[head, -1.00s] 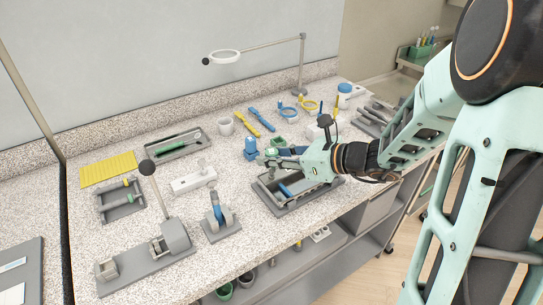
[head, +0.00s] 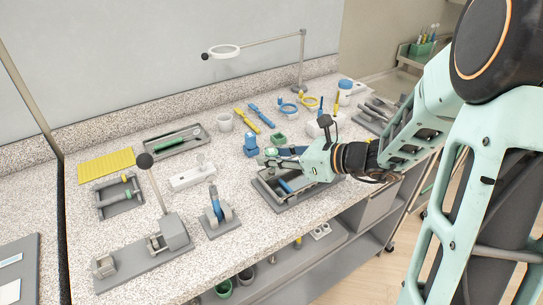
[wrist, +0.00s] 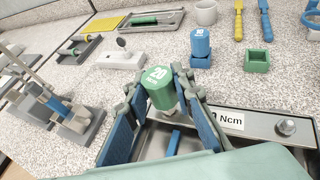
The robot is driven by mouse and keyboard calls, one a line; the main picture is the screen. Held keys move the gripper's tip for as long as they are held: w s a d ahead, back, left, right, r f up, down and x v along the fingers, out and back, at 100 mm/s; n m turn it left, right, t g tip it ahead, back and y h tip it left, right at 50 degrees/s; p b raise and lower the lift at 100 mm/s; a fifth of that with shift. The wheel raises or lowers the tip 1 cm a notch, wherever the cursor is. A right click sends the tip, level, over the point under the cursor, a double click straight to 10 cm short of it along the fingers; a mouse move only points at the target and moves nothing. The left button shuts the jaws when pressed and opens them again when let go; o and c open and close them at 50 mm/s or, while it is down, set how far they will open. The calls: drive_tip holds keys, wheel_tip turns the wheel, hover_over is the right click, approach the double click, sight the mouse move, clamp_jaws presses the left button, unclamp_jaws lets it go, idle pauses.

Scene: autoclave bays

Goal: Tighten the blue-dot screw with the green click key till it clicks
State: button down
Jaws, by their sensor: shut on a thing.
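My gripper (head: 276,158) is shut on the green click key (wrist: 160,88), whose green cap is marked 20. The key is above the left end of a grey open tray (head: 285,207), with a blue bar (wrist: 173,142) inside. An Ncm label and a round metal knob (wrist: 286,127) are on the tray's side strip. A blue key (head: 250,144) stands in a blue holder; the green holder (wrist: 258,60) beside it is empty. I cannot make out the blue-dot screw.
A white block (head: 193,178) lies left of the gripper. A grey stand with a blue part (head: 217,207) and a grey lever fixture (head: 148,262) are nearer the front left. A tray with a green-handled tool (head: 178,142) lies behind.

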drive_tip(key=c, duration=1.6)
unclamp_jaws()
